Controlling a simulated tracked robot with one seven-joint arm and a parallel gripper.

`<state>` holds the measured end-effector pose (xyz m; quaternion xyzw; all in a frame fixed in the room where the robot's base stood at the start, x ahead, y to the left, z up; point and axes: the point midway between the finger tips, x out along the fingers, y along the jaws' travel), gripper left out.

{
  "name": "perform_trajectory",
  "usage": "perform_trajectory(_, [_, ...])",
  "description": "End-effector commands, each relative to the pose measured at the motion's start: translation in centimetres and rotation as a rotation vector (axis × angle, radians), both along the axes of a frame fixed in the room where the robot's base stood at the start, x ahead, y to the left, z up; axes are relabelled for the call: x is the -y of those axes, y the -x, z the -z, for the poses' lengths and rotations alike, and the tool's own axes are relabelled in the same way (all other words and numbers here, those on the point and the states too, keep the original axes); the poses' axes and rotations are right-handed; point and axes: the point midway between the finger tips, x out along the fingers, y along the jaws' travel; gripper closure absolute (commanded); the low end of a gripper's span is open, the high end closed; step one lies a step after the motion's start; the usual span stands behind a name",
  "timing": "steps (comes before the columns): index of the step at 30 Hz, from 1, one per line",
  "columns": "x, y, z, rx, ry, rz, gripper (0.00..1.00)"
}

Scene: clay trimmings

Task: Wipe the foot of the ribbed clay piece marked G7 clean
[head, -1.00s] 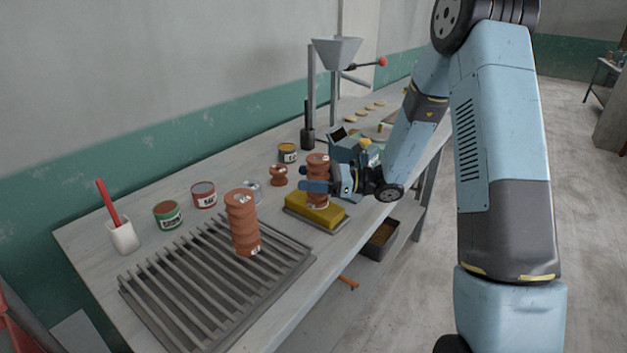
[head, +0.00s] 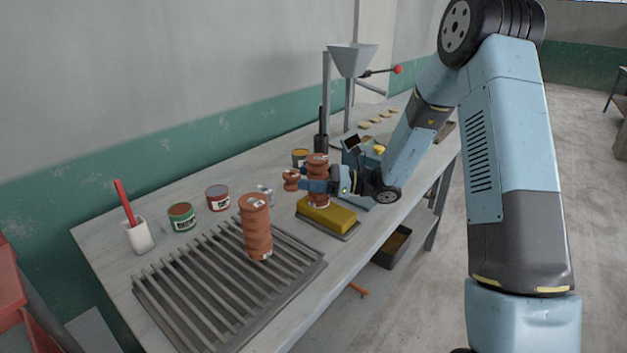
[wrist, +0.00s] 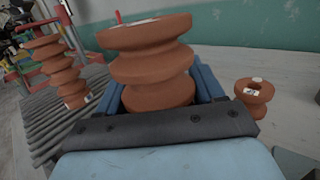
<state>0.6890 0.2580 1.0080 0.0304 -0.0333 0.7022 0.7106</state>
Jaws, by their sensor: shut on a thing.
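My gripper (head: 314,186) is shut on a ribbed terracotta clay piece (head: 318,163) and holds it upright. Its foot is over or at the back part of a yellow sponge (head: 328,217) in a shallow grey tray (head: 344,237); I cannot tell whether they touch. In the wrist view the held piece (wrist: 150,65) fills the space between the blue fingers, which hide its lower part. A second ribbed piece (head: 256,228) stands upright on the slatted rack (head: 190,292), with a pale label near its foot. No mark is legible as G7.
A small spool-shaped clay piece (head: 291,180) stands just left of my gripper. A green tin (head: 182,217), a red tin (head: 218,198) and a white cup (head: 138,236) with a red-handled tool stand at the left. A funnel stand (head: 352,60) rises behind. The bench's front edge is near the tray.

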Motion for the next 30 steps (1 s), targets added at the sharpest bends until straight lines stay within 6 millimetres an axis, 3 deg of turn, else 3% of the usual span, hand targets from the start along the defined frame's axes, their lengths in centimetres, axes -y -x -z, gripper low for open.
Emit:
perform_trajectory(8, [-0.6,-0.3,0.4,-0.004,0.007,0.002,1.0])
perform_trajectory(30, [2.3,1.7,0.4,-0.006,0.008,0.003,1.0])
